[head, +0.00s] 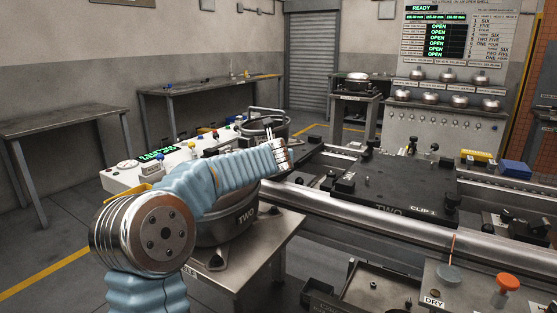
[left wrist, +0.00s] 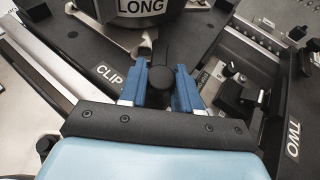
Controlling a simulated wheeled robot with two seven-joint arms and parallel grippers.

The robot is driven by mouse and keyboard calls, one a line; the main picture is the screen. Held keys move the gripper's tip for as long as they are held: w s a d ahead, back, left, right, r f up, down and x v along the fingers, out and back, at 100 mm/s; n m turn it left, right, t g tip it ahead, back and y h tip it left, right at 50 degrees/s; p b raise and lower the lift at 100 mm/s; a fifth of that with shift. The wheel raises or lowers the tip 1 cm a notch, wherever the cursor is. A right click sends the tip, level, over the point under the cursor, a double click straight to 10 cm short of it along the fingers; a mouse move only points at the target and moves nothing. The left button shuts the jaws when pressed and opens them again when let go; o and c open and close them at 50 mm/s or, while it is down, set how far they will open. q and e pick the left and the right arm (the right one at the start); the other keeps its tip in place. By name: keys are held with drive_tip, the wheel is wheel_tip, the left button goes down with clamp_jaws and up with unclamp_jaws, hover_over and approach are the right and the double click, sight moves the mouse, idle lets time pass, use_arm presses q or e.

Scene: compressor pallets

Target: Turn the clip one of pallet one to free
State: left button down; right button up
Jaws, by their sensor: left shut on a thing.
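In the left wrist view my left gripper (left wrist: 158,76) has its two blue fingers closed on a black clip with a round knob (left wrist: 157,88). The clip's narrow arm points up the picture toward a round body labelled LONG. The clip stands on a dark pallet (left wrist: 75,45) beside the word CLIP; any number after it is hidden by my finger. I cannot tell which pallet this is. In the head view my left arm's wrist reaches the middle of the picture, and the gripper and clip are not discernible there. My right gripper is not in view.
In the head view a dark pallet (head: 385,185) marked TWO and CLIP 1 lies behind a steel rail (head: 370,215). The pallet marked TWO (left wrist: 292,140) borders the wrist view's right side.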

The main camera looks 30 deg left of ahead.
use_arm(q)
drive_tip(key=c, duration=0.8)
unclamp_jaws()
drive_tip(key=shift+w, duration=0.1)
wheel_tip(320, 180, up, 3)
drive_tip(key=shift+f+p, duration=0.1)
drive_tip(key=shift+p, duration=0.5)
drive_tip(key=s+d+r, duration=0.2)
drive_tip(key=s+r, duration=0.1)
drive_tip(key=s+d+r, duration=0.3)
drive_tip(key=s+r, duration=0.1)
drive_tip(key=s+d+r+b, duration=0.1)
drive_tip(key=s+d+r, duration=0.2)
drive_tip(key=s, duration=0.1)
drive_tip(key=shift+s+d+r, duration=0.15)
